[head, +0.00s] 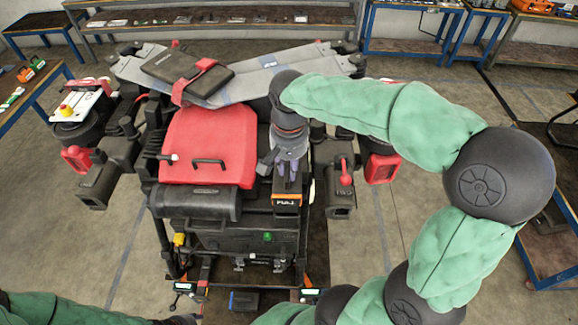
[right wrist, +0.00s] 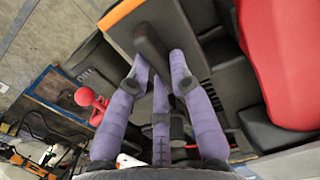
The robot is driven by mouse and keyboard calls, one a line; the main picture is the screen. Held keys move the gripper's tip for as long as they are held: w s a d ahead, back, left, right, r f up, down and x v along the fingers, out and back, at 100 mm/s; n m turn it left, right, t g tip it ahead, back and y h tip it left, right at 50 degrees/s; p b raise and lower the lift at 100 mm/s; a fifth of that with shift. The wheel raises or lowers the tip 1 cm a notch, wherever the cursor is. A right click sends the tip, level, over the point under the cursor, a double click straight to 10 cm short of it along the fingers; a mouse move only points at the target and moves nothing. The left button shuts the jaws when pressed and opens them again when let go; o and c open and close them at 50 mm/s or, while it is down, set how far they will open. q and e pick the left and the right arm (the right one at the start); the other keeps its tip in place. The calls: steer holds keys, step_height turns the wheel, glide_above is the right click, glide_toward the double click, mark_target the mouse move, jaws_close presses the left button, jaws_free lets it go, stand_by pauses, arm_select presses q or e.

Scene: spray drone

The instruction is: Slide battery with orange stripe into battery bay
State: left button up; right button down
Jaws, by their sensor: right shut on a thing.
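The battery (head: 287,201) is a black block with an orange stripe across its near end, at the right of the red cover on the drone. My right gripper (head: 287,172) reaches down on it from behind. In the right wrist view, the purple fingers of my right gripper (right wrist: 160,80) are shut on the dark handle of the battery (right wrist: 125,32). The battery bay is hidden by the battery and my gripper, and I cannot tell how deep the battery sits. My left arm shows at the bottom left, but its gripper is out of view.
The drone's red cover (head: 208,146) is beside the battery, with a black housing below. Folded grey arms and a strapped black case (head: 187,74) lie behind. A dark block with a blue end (head: 243,300) lies low in front. Workbenches (head: 220,14) stand along the back.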

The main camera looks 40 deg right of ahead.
steer(key=shift+f+b, duration=2.35)
steer(key=shift+f, duration=0.65)
stand_by(1.0)
steer(key=c, duration=1)
jaws_free()
steer(key=shift+c, duration=0.2)
steer(key=shift+f, duration=0.1)
step_height(320, 180, up, 12)
steer(key=shift+r, duration=0.1)
